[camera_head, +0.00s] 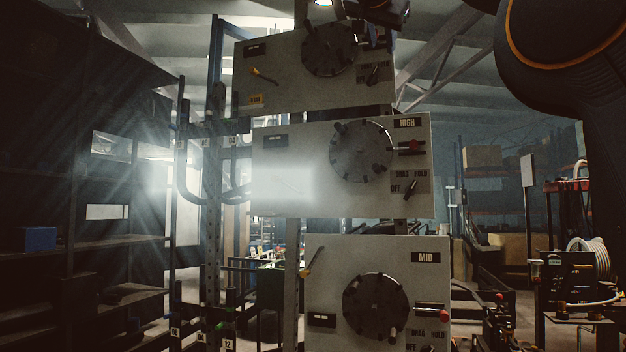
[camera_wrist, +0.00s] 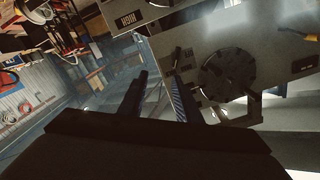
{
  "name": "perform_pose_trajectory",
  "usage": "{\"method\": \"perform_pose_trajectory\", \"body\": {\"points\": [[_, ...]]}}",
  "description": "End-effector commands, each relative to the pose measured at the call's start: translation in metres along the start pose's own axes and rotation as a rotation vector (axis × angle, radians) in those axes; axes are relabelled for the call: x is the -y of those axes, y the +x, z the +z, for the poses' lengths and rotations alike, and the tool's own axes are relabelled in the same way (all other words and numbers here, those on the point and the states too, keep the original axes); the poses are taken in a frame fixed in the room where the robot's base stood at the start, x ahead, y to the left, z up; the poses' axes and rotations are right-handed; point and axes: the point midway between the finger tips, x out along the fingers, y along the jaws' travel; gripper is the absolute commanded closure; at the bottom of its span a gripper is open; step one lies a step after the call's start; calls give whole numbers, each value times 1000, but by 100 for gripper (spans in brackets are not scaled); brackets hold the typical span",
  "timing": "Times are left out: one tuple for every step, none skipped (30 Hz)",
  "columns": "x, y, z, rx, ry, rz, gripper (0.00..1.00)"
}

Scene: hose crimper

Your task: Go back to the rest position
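My gripper (camera_wrist: 160,95) shows in the wrist view with its two dark fingers apart and nothing visible between them. Its fingers overlap the lower left part of a grey panel with a round dark dial (camera_wrist: 226,74); I cannot tell the distance or any contact. In the head view a dark part of my arm's end shows at the top edge, by the upper right of the top panel (camera_head: 290,88). The fingertips cannot be made out there. My upper arm fills the top right corner.
Below the top panel stand the HIGH panel (camera_head: 290,145) and the MID panel (camera_head: 325,285), each with a dial and switches. Dark shelving (camera_head: 60,180) stands at left. A hose coil (camera_head: 590,258) sits on a bench at right.

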Motion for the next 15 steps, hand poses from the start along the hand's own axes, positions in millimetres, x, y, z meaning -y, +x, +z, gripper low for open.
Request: {"method": "perform_pose_trajectory", "body": {"points": [[1,4,10,16,-15,0,70],[0,6,15,25,-23,1,70],[0,9,22,36,-34,1,70],[-1,12,27,45,-42,2,70],[-2,15,34,56,-53,4,70],[-4,19,42,68,-67,7,70],[-5,23,49,80,-79,10,70],[-7,26,56,91,-90,11,70],[-10,31,67,109,-107,15,70],[-12,35,75,122,-120,17,70],[-15,39,83,136,-133,21,70],[-20,44,96,157,-152,25,70],[-23,48,106,173,-166,28,70],[-27,52,116,190,-182,31,70],[-33,58,132,216,-205,36,70]]}}
